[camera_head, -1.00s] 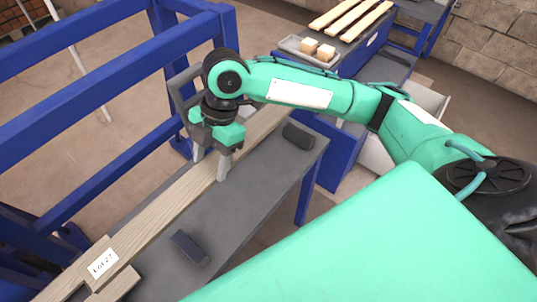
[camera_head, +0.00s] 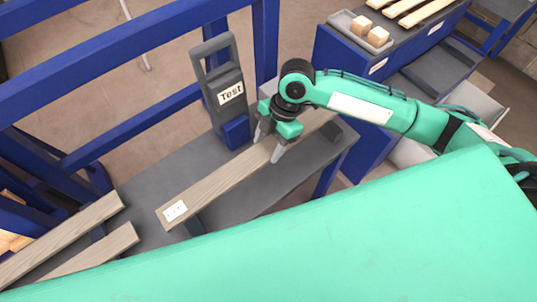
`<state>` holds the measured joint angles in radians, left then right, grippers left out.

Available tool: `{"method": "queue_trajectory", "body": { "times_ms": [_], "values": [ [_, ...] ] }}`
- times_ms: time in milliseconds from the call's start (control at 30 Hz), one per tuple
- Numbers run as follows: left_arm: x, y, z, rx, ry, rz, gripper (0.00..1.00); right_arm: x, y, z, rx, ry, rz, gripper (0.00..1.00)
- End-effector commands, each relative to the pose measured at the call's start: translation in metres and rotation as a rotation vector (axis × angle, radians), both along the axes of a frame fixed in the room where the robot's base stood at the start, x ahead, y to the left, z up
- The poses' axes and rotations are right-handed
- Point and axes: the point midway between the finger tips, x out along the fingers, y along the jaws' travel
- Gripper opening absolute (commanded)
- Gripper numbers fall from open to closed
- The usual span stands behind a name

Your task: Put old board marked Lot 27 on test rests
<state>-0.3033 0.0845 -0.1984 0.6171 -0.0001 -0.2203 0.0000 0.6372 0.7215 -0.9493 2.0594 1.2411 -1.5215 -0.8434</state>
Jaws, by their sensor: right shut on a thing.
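The old board (camera_head: 222,181) is a long grey-brown plank with a white label (camera_head: 175,210) at its near left end. The label's writing is too small to read now. My right gripper (camera_head: 269,144) is shut on the board, with one finger on each side of it, right of its middle. The dark test rests show at the board's two ends: one (camera_head: 194,226) under the labelled end, the other (camera_head: 343,131) by the far end. I cannot tell whether the board touches them or hovers just above. My left gripper is out of view.
An upright dark stand marked "Test" (camera_head: 224,90) is close behind the board. Two other boards (camera_head: 62,240) lie at the lower left of the grey bench (camera_head: 140,187). Blue frame rails (camera_head: 110,45) run behind. A tray with wooden blocks (camera_head: 346,22) is at upper right.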

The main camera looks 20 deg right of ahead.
Motion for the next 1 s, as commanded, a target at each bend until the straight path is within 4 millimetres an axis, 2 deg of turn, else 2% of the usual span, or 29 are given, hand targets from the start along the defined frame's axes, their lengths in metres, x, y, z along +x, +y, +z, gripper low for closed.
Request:
{"method": "queue_trajectory", "body": {
  "times_ms": [100,367,600,967,1000],
  "values": [
    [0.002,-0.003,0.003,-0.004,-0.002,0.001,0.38,-0.001,0.0,-0.019,0.0,0.002,0.001,0.24],
    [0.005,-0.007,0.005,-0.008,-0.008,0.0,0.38,0.0,0.001,-0.039,0.001,0.001,0.0,0.24],
    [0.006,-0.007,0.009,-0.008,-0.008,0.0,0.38,0.0,0.001,-0.071,0.001,0.0,0.001,0.24],
    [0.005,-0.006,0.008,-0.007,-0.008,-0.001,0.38,0.0,0.0,-0.075,0.0,-0.001,0.001,0.24],
    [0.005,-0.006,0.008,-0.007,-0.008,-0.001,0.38,0.0,0.0,-0.075,0.0,-0.002,0.001,0.62]
  ]
}}
